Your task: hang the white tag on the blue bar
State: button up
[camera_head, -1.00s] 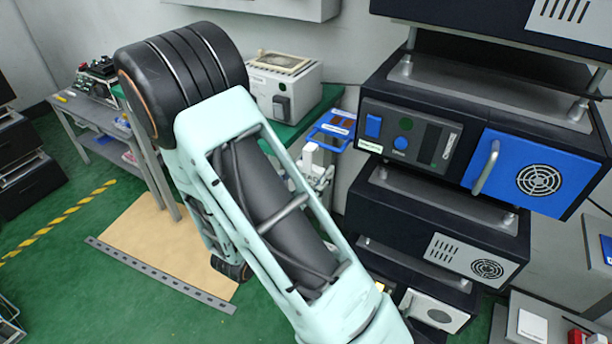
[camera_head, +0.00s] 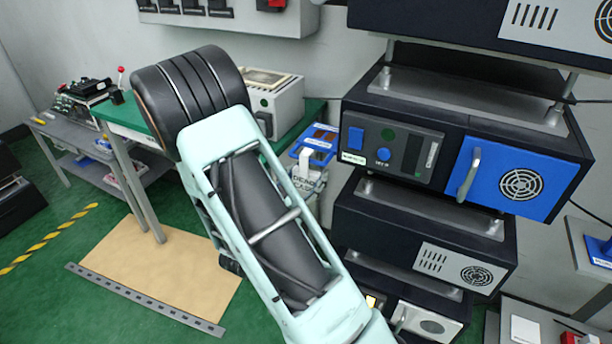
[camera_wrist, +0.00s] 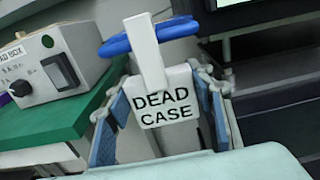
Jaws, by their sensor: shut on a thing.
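The white tag (camera_wrist: 165,108), lettered DEAD CASE, is between the two blue-padded fingers of my gripper (camera_wrist: 160,112) in the wrist view. My gripper is shut on it. A white hook strap (camera_wrist: 147,55) rises from the tag, crossing in front of the blue bar (camera_wrist: 117,46). I cannot tell whether the hook rests on the bar. In the head view the tag (camera_head: 306,185) shows small beyond my forearm, just below a blue frame (camera_head: 319,140). My arm hides most of the gripper there.
A grey box (camera_head: 273,100) stands on the green bench (camera_head: 135,117) to the left. Black equipment with a blue door (camera_head: 510,178) is close on the right. A grey cart (camera_head: 75,140) stands at far left. A tan mat (camera_head: 155,265) lies on the floor.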

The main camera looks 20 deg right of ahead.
jog(key=shift+f, duration=0.3)
jog(key=o, duration=1.2)
